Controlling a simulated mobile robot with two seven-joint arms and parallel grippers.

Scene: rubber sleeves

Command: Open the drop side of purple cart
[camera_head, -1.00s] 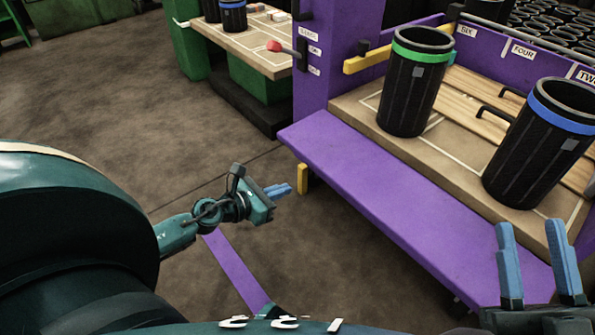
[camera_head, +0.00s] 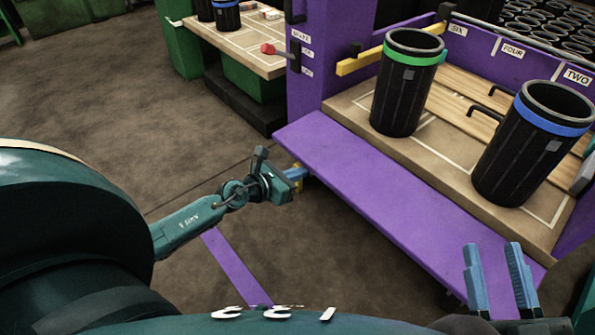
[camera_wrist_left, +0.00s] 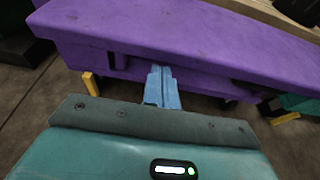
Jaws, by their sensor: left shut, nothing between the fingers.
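The purple cart (camera_head: 335,50) stands at the right in the head view. Its purple side panel (camera_head: 400,205) sticks out roughly level below the wooden deck, and it also spans the top of the left wrist view (camera_wrist_left: 190,45). My left gripper (camera_head: 302,172) is shut and empty at the panel's outer edge, near its left end. In the left wrist view its blue fingertips (camera_wrist_left: 160,72) are right at that edge; whether they touch it is unclear. A yellow piece (camera_wrist_left: 91,84) hangs below the panel to their left. My right gripper (camera_head: 495,245) is open and empty near the panel's right end.
Two black bins, one green-banded (camera_head: 408,82) and one blue-banded (camera_head: 532,140), stand on the wooden deck (camera_head: 420,140). A yellow bar (camera_head: 390,58) is behind them. A green bench (camera_head: 240,45) stands at the back left. The floor left of the panel is mostly clear.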

